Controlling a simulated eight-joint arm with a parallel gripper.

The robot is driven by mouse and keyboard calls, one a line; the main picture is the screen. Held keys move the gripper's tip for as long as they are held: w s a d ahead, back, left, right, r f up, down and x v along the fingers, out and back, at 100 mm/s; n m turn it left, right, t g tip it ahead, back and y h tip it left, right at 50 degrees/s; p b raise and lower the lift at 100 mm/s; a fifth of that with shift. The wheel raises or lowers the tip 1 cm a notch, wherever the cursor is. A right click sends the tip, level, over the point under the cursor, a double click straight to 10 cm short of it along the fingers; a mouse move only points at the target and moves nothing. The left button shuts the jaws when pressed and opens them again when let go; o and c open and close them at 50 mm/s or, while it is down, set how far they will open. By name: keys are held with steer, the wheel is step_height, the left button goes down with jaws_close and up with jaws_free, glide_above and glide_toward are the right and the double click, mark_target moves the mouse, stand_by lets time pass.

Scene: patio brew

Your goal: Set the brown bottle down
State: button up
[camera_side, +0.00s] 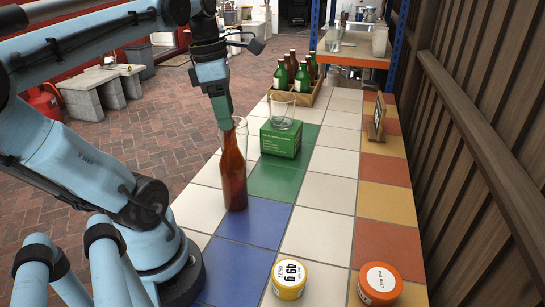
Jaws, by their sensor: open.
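The brown bottle (233,172) stands upright on the tiled counter, at the left edge of the blue tiles beside a white tile. Its base appears to rest on the surface. My gripper (224,116) points down at the bottle's top from the upper left, with its green fingers right at the neck. The fingers are open. The near finger overlaps the neck in this view, so I cannot tell whether any finger touches the glass.
Behind the bottle, a clear glass (282,109) stands on a green box (280,140). A wooden crate (318,92) of green and brown bottles is farther back. A yellow-labelled jar (289,279) and an orange-lidded jar (380,283) stand in front. The white tiles right of the bottle are clear.

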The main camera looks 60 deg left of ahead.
step_height(320, 180, up, 6)
steer(key=w+d+f+m+t, duration=0.2)
steer(key=w+d+f+m, duration=0.2)
steer(key=m, duration=1.1)
steer(key=w+d+f+m+t, duration=0.3)
steer(key=d+f+m, duration=0.6)
steer(key=m, duration=0.7)
steer(key=shift+w+d+f+m+t+y, duration=0.3)
steer(key=shift+w+d+f, duration=0.1)
steer(key=shift+w+f, duration=0.55)
